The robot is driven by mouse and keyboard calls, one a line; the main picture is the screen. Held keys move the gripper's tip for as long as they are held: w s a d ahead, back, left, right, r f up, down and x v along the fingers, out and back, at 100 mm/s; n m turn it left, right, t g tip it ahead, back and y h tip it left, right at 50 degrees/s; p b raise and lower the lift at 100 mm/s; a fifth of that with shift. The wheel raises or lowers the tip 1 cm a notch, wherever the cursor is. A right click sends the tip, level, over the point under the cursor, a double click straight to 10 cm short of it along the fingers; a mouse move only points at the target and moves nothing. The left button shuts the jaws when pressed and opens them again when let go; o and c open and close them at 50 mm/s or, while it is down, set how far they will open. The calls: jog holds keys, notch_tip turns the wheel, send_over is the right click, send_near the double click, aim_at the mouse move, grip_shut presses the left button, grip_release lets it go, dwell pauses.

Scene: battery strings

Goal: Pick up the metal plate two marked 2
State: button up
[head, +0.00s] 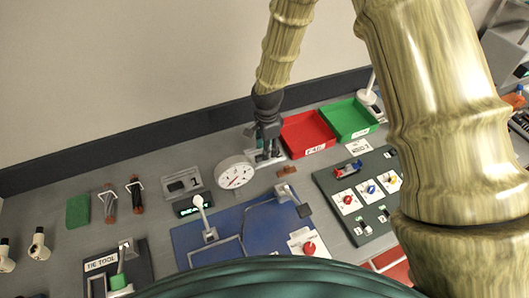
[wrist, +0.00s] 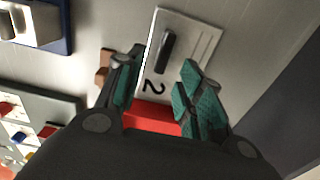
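The metal plate marked 2 (wrist: 196,38) is a pale grey plate with a dark bar-like grip on it. It lies flat on the grey bench, below and between my fingers in the wrist view. In the head view its pale edge (head: 262,157) shows under my gripper (head: 268,138), which hides most of it. In the wrist view my gripper (wrist: 164,66) is open, its teal pads apart on either side of the plate's near part. Nothing is held. Whether a finger touches the plate I cannot tell.
A red tray (head: 308,134) and a green tray (head: 349,120) stand right of my gripper. A round dial (head: 235,173) and a similar plate (head: 182,183) lie left. A brown block (head: 287,171), a blue board (head: 262,222) and a knob panel (head: 346,177) are nearer.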

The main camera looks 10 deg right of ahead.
jog(key=shift+f+p, duration=0.3)
jog(key=shift+f, duration=0.8)
jog(key=shift+c, duration=0.3)
grip_shut()
